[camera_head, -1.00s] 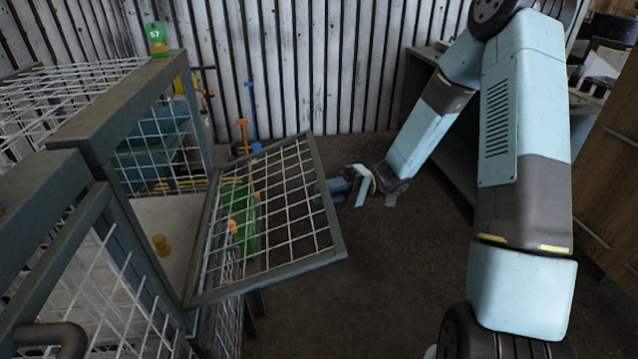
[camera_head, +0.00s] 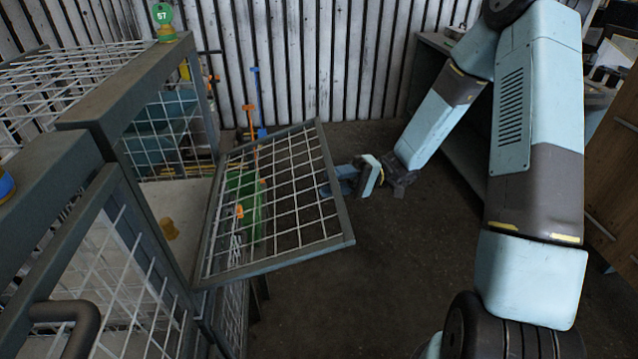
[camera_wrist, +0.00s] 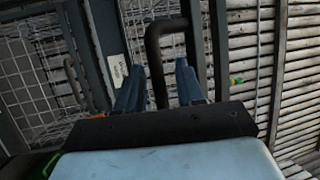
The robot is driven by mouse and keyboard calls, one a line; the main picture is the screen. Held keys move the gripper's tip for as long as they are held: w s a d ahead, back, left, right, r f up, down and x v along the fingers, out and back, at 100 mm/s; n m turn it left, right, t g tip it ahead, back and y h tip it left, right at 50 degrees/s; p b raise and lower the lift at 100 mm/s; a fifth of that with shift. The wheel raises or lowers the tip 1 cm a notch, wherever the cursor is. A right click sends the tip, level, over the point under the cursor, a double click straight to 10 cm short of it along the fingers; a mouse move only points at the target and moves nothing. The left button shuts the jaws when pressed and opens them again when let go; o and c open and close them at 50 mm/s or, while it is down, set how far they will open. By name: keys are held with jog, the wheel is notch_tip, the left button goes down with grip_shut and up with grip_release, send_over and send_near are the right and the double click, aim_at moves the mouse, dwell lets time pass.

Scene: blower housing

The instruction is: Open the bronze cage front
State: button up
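The mesh cage front (camera_head: 335,222), white wire in a dark grey frame, stands swung out from the dark-framed cage (camera_head: 150,85) at left. I see no clear bronze colour on it. My gripper (camera_head: 333,188) is at the panel's right edge, on its far side; the panel partly hides the fingertips. In the wrist view, a dark bar handle (camera_wrist: 153,50) runs between my two blue fingers (camera_wrist: 158,82). The fingers are apart, with narrow gaps beside the bar. Firm contact with the handle does not show.
Another dark handle (camera_head: 85,325) is at the lower left. A cabinet (camera_head: 450,130) stands behind my arm. The floor (camera_head: 330,310) right of the panel is clear.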

dwell(0.3)
jog(key=v, duration=1.3)
jog(key=shift+w+d, duration=0.25)
jog(key=shift+d, duration=0.1)
jog(key=shift+f, duration=0.1)
